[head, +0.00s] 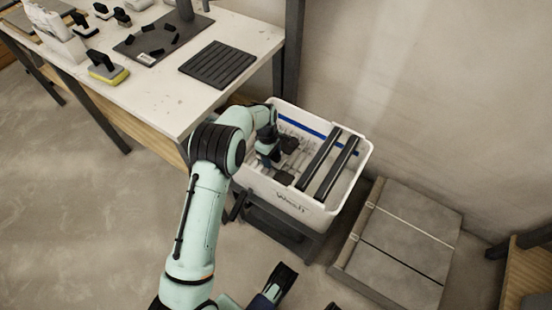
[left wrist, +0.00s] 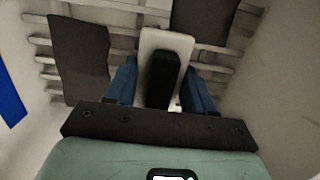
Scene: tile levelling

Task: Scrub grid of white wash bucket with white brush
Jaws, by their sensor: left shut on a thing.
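The white wash bucket (head: 301,205) stands on a dark stand beside the table, with "Wash" on its front. My left gripper (head: 268,155) reaches down inside its left half. In the left wrist view my left gripper (left wrist: 160,92) is shut on the white brush (left wrist: 152,42), which has a black grip. The brush is over the grid (left wrist: 125,18) of pale bars; its underside is hidden, so contact cannot be told. Dark patches lie on the grid at left (left wrist: 80,60) and upper right (left wrist: 205,18). My right gripper (head: 280,284) seems partly visible at the bottom edge, its jaws unclear.
Two black rollers (head: 328,165) span the bucket's right half. The bucket walls enclose my left gripper closely. The white table (head: 205,100) at upper left holds a black ribbed mat (head: 217,65) and a yellow sponge float (head: 107,70). Grey tiles (head: 405,240) lie on the floor at right.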

